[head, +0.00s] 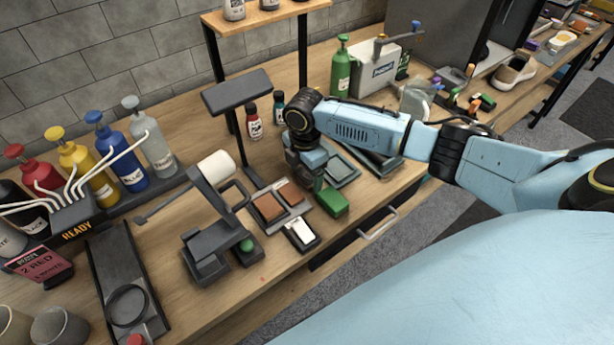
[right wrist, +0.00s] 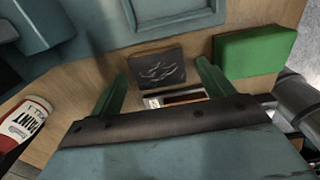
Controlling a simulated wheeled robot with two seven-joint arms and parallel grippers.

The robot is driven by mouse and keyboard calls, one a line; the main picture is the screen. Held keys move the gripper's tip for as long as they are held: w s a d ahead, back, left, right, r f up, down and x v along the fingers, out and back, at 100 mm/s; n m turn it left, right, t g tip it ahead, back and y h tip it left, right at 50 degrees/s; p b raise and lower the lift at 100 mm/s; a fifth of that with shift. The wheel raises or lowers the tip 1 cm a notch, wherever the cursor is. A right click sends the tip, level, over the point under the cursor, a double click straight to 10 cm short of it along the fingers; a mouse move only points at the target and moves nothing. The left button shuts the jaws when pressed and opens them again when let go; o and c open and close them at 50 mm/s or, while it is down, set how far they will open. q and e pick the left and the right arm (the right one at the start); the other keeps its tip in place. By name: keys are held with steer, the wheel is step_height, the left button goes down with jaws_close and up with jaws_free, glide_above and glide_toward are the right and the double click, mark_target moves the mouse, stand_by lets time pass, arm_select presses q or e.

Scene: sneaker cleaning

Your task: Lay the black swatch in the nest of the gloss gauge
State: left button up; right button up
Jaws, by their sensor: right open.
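In the right wrist view, the black swatch (right wrist: 157,69), a dark square with pale scuff-like marks, lies on the wooden bench. My right gripper (right wrist: 162,80) is open, its green fingers on either side of the swatch; I cannot tell whether they touch it. In the head view, my right gripper (head: 310,182) points down at the bench beside the green block (head: 332,202) and hides the swatch. A dark grey device (head: 206,258) with a green button stands to its left; I cannot tell whether this is the gloss gauge. My left gripper is not in view.
Trays with a brown swatch (head: 268,207) and a white piece (head: 301,232) lie just left of the gripper. The green block (right wrist: 255,50) and a red-and-white paint bottle (right wrist: 24,118) also show in the wrist view. A lamp-like stand (head: 237,92) rises behind.

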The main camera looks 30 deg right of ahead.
steer(key=c, duration=1.1)
steer(key=shift+o, duration=0.2)
